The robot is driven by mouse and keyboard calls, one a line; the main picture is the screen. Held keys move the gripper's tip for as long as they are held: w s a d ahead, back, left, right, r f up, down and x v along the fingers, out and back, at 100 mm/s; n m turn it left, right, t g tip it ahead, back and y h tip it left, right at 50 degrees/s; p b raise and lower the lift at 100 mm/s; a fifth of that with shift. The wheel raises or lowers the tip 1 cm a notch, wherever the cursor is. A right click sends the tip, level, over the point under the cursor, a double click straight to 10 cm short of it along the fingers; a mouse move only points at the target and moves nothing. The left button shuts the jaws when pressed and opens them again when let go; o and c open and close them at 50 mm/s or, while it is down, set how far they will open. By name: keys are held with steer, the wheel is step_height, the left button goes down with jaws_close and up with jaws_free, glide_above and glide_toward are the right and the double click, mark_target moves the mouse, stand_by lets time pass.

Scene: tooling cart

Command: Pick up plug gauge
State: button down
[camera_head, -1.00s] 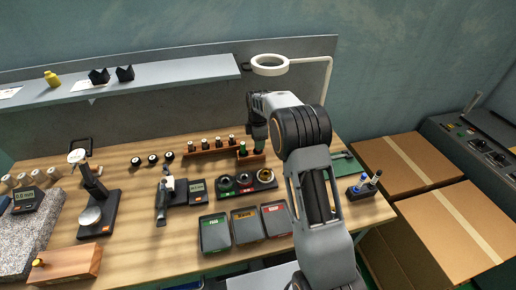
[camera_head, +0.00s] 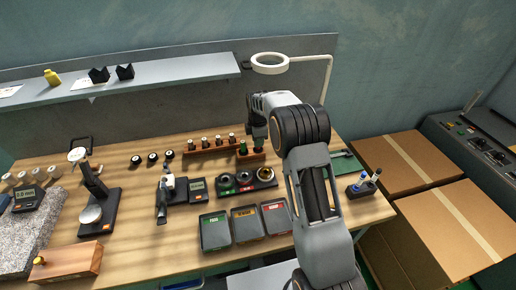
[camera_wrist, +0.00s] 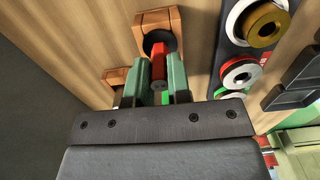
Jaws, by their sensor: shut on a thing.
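My gripper (camera_wrist: 160,86) is shut on a plug gauge (camera_wrist: 158,66). In the head view my gripper (camera_head: 259,145) is low over this wooden block (camera_head: 244,157) at the back of the bench, and the held gauge is mostly hidden. Another gauge with a green top (camera_head: 243,147) stands at the block's left.
A wooden rack (camera_head: 200,152) with several gauges stands just left. In front are a dark tray with ring gauges (camera_head: 240,190) and three open bins (camera_head: 246,223). A ring lamp (camera_head: 270,64) hangs above and behind. A small pen holder (camera_head: 362,188) stands at right.

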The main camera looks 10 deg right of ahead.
steer(key=shift+r, duration=0.1)
steer(key=shift+r, duration=0.45)
step_height(320, 180, up, 2)
steer(key=shift+s+r+b, duration=0.1)
steer(key=shift+r+b, duration=0.05)
steer(key=shift+b, duration=0.2)
steer(key=s+r, duration=1.3)
steer(key=r, duration=0.1)
steer(key=shift+s, duration=0.4)
